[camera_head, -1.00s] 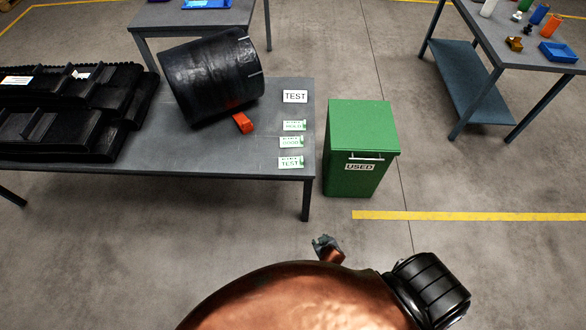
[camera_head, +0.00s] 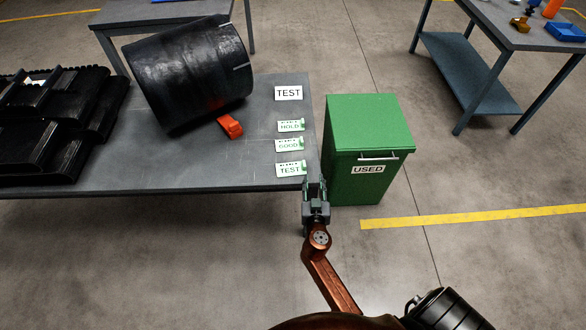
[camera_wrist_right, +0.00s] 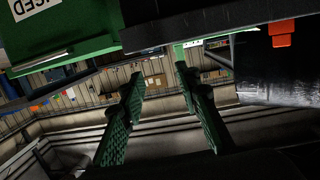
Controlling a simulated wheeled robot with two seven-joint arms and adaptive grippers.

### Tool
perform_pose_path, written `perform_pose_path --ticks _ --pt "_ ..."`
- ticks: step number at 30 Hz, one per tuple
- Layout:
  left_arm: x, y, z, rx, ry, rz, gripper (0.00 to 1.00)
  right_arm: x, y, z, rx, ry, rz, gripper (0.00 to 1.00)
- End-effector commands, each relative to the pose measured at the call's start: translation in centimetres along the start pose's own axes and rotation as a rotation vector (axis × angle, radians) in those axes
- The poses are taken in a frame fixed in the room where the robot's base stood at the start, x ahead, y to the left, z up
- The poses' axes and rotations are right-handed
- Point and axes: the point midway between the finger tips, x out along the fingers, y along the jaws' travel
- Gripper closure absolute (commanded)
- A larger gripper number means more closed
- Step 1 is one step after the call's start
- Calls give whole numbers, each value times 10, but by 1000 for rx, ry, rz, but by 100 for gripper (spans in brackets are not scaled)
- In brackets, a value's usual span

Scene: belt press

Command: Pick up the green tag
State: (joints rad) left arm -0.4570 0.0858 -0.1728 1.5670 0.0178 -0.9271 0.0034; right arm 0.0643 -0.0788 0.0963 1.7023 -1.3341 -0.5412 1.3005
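My right gripper (camera_head: 315,187) is at the table's front right corner, just beside and nearer than the TEST tag. It looks apart from the tag, but its height against the tabletop is hard to judge. In the right wrist view the gripper's two green-padded fingers (camera_wrist_right: 158,95) are spread with nothing held between them. My left gripper is not in view.
The grey table (camera_head: 210,178) also holds a black roll (camera_head: 190,70), a red-orange object (camera_head: 230,126), stacked black parts (camera_head: 50,135) and a TEST sign (camera_head: 288,93). A green bin (camera_head: 368,125) marked USED stands close right of it. Open floor lies in front.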

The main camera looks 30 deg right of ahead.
Motion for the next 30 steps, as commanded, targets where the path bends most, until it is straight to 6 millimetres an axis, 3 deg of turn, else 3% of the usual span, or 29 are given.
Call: perform_pose_path --ticks 3,6,22,30 --pt "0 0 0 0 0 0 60 6 -24 -5 11 25 -42 70" --pt "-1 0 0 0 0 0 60 13 -32 -6 14 34 -57 70" --pt "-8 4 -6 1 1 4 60 78 -35 -7 13 33 -61 70" --pt "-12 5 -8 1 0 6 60 86 -34 -7 15 32 -59 70"
